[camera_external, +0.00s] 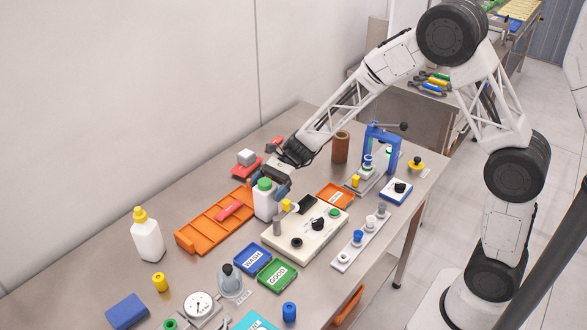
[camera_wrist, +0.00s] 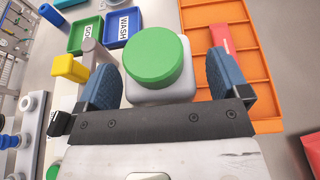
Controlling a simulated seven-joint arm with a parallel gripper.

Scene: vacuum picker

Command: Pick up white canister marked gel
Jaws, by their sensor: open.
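The white canister (camera_external: 265,203) has a green cap and stands upright on the bench between the orange tray and the cream control box. No gel label can be read on it in either view. In the wrist view the green cap (camera_wrist: 154,58) is seen from above, with the white shoulder below it. My gripper (camera_wrist: 168,80) is open, with one blue finger on each side of the canister. A small gap shows between the canister and the right finger; the left finger looks close to it. In the external view my gripper (camera_external: 281,177) reaches the canister from behind and above.
The orange tray (camera_external: 192,240) lies left of the canister, and the control box (camera_external: 280,238) with knobs lies close on its right. A white bottle with a yellow cap (camera_external: 147,238) stands further left. Blue and green bins (camera_external: 277,276) lie in front. A red-based block (camera_external: 247,170) sits behind.

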